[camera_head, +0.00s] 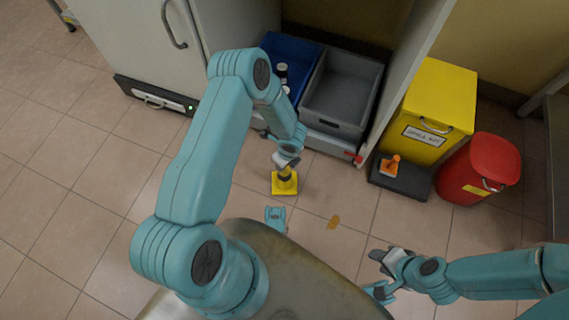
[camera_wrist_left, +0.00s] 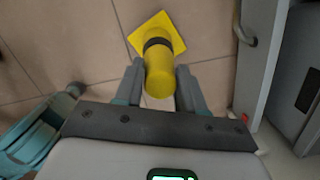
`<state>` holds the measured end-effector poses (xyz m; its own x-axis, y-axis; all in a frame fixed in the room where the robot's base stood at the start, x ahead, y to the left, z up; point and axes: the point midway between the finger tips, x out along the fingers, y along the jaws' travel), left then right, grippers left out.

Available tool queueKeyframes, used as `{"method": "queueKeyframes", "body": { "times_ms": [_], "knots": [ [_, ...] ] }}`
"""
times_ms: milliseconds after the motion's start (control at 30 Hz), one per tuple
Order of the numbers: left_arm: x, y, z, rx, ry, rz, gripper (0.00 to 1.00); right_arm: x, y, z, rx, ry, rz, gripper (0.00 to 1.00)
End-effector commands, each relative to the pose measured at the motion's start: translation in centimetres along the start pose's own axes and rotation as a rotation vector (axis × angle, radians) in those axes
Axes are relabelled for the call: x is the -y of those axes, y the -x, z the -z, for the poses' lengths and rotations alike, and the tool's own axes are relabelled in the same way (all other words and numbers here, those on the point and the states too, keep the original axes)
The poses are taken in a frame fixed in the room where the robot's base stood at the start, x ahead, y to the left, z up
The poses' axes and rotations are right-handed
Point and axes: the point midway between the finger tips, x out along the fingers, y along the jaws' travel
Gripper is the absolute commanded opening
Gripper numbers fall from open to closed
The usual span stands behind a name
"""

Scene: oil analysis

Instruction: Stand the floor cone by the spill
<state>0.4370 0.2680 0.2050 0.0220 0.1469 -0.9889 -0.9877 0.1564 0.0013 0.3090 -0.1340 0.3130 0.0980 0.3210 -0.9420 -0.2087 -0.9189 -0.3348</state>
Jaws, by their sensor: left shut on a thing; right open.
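The yellow floor cone (camera_head: 285,184) has a square base and a dark band. My left gripper (camera_head: 287,163) is shut on its upper part, which shows between the fingers in the left wrist view (camera_wrist_left: 160,85). The cone looks upright, base down; whether the base touches the floor I cannot tell. The spill (camera_head: 334,222) is a small brown-orange patch on the tiles, to the right of the cone and nearer to me, apart from it. My right gripper (camera_head: 378,272) is open and empty, to the right of the spill and nearer to me.
A blue crate (camera_head: 303,47) with bottles and a grey crate (camera_head: 371,68) stand behind the cone. The floor around the spill is clear.

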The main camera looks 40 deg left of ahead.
Motion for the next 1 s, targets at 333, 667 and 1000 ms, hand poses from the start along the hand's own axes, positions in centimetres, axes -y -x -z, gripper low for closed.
{"method": "queueKeyframes", "body": {
  "times_ms": [333, 667, 1000],
  "knots": [
    [0.1, -0.7, 0.1, 0.001, 0.0, 0.002, 0.0, -0.1, -0.4, 0.3, -0.009, 0.002, 0.0, 0.43],
    [0.0, -0.8, 0.1, 0.001, 0.0, 0.001, 0.65, -0.2, -0.5, 0.4, -0.013, 0.003, 0.001, 0.43],
    [0.1, 2.8, -0.1, 0.001, 0.0, 0.003, 0.65, 0.5, 1.5, -0.6, 0.02, -0.003, -0.001, 0.43]
  ]
}}
